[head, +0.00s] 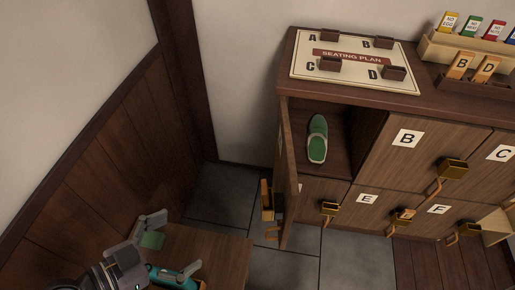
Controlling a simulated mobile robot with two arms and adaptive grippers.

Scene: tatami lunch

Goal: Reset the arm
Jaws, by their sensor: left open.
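My left gripper (176,244) is at the lower left. Its fingers are spread apart and nothing shows between them. It is over or beside a brown wooden surface (225,252), and I cannot tell the gap. My right gripper is out of view. The locker cabinet (290,65) stands to the right, well apart from my left gripper.
The upper left locker's door (287,178) stands open toward me, with a green shoe (318,140) inside. Doors B, E and F look shut. A seating plan board (352,82) and card holders (470,58) are on top. Grey floor (222,190) is clear beside the wall.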

